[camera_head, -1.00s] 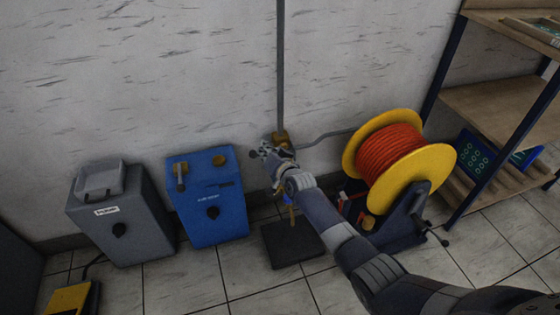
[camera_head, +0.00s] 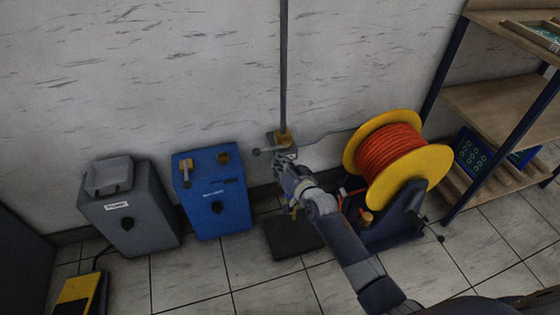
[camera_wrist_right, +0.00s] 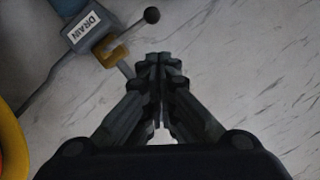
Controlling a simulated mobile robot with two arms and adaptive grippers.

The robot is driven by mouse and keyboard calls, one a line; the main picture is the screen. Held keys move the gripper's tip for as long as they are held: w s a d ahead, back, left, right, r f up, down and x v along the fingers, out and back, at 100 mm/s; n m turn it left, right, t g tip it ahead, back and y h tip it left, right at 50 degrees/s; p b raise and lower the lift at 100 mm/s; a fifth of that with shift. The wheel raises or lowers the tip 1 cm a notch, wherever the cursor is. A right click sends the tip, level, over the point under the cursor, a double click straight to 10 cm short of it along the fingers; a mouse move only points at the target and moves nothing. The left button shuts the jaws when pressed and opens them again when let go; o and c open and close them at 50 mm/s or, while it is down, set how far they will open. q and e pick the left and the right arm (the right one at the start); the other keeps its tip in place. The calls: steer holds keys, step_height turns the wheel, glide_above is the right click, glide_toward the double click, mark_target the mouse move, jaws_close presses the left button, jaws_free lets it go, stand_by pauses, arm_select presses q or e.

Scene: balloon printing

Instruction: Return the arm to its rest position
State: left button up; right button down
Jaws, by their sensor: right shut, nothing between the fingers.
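My right arm reaches in from the lower right in the head view. Its gripper (camera_head: 282,166) is in front of the wall, just below the valve with a yellow part (camera_head: 283,138) at the foot of a vertical pipe. In the right wrist view the fingers (camera_wrist_right: 160,62) are shut together with nothing between them. There the valve's yellow part (camera_wrist_right: 110,52), a "DRAIN" label (camera_wrist_right: 86,27) and a lever with a black ball end (camera_wrist_right: 151,15) lie ahead and to the left, apart from the fingertips. My left gripper is not in view.
An orange hose reel with yellow flanges (camera_head: 432,164) stands right of my forearm. A blue box (camera_head: 215,200) and a grey box (camera_head: 130,222) stand left. A dark flat plate (camera_head: 280,243) lies below the gripper. A shelf (camera_head: 500,105) is at right.

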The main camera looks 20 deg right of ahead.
stand_by(0.4)
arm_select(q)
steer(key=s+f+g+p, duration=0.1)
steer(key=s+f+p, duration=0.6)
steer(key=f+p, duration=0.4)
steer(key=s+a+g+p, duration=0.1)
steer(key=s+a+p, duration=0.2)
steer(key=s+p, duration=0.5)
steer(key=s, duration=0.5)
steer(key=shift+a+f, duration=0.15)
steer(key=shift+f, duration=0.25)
arm_select(e)
steer(key=s+d+f+n+g+h, duration=0.1)
steer(key=s+f+g, duration=0.3)
steer(key=s, duration=1.5)
steer(key=s+d+f+n+g+h, duration=0.1)
steer(key=s+d+f+n+g, duration=0.2)
steer(key=s+f, duration=0.9)
steer(key=s+d+f+n+g+h, duration=0.1)
steer(key=s+d+f+n+g, duration=0.2)
steer(key=s, duration=2.4)
step_height(320, 180, down, 5)
steer(key=g, duration=0.3)
steer(key=shift+s+g, duration=0.25)
steer(key=shift+g, duration=0.15)
